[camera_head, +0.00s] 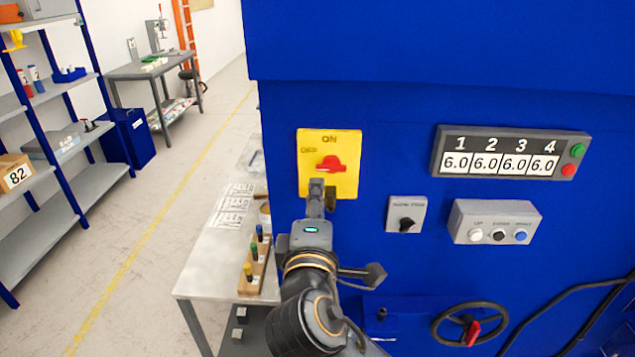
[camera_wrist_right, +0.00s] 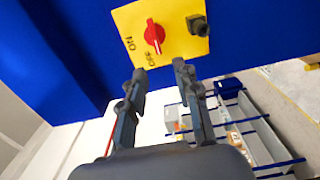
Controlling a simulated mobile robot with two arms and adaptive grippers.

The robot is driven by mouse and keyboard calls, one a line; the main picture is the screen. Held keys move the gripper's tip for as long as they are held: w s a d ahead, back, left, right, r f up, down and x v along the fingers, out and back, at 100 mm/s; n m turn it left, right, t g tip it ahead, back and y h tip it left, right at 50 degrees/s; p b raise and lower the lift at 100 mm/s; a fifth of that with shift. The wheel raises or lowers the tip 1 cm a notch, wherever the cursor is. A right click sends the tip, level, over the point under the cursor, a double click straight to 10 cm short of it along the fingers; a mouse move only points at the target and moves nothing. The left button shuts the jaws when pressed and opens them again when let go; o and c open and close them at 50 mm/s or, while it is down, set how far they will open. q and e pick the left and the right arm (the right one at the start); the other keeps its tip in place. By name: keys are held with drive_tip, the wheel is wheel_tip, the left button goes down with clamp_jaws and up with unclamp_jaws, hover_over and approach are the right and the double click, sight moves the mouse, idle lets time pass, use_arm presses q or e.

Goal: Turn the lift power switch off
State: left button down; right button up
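The lift power switch is a red rotary knob (camera_head: 330,163) on a yellow plate (camera_head: 349,146) on the blue machine front. The plate carries ON at the top and OFF at the left. The knob's handle lies about level, with one end toward the OFF side. The knob also shows in the right wrist view (camera_wrist_right: 154,35). My right gripper (camera_head: 319,188) is just below the knob in the head view, in front of the plate's lower part. In the wrist view its fingers (camera_wrist_right: 159,70) are apart and empty, short of the knob. My left gripper is out of view.
A dark lock-like part (camera_wrist_right: 197,25) sits on the plate beside the knob. Right of the plate are a small black selector switch (camera_head: 406,224), a button box (camera_head: 495,222), a display (camera_head: 511,153) and a handwheel (camera_head: 469,324). A table (camera_head: 205,250) with coloured-topped pegs stands left.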

drive_tip(key=shift+s, duration=1.75)
drive_tip(key=shift+f, duration=0.15)
